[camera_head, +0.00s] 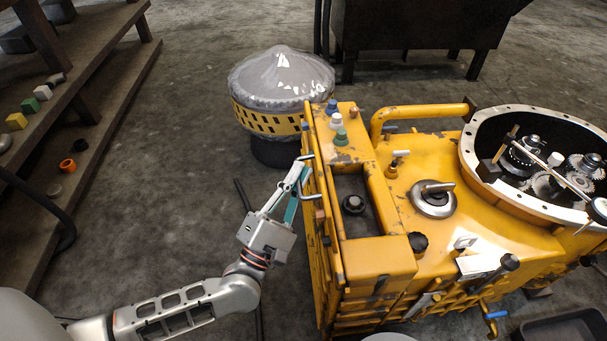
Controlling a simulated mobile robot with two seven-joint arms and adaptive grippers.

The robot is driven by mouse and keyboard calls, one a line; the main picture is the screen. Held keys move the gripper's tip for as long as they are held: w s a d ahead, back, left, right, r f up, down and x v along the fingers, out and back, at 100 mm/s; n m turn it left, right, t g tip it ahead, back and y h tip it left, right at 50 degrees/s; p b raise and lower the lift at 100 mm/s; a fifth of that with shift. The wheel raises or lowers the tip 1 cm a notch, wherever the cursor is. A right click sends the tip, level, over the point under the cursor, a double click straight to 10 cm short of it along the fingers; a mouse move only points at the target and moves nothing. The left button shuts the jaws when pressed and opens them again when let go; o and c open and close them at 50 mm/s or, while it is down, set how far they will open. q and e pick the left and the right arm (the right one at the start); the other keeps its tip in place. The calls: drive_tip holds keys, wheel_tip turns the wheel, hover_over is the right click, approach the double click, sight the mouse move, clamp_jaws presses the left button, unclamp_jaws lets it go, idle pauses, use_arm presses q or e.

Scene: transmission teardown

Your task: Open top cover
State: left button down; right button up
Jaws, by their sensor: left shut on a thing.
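The yellow transmission housing (470,212) fills the right half of the head view. At its left edge is a narrow yellow panel (322,245) with metal handles, seen almost edge-on. Beside it, the top has an open recess (352,222) with a dark round knob (353,204) inside. My left gripper (302,170) reaches up from the lower left and is shut on the upper metal handle (306,157) of this panel. The fingertips partly hide the grip. I cannot tell whether this panel is the top cover. My right gripper is not in view.
A grey domed unit with a yellow band (282,85) stands behind the housing. A round opening with gears (545,170) is at the right. Wooden shelves (95,105) with small coloured parts stand at the left. A dark tray (565,328) is at the lower right.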

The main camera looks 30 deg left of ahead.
use_arm(q)
drive_tip(key=shift+a+r, duration=0.15)
idle(0.3)
drive_tip(key=c, duration=2.2)
unclamp_jaws()
drive_tip(key=shift+o, duration=0.2)
drive_tip(key=shift+s+f, duration=0.4)
drive_tip(key=v, duration=1.1)
drive_tip(key=shift+r, duration=0.15)
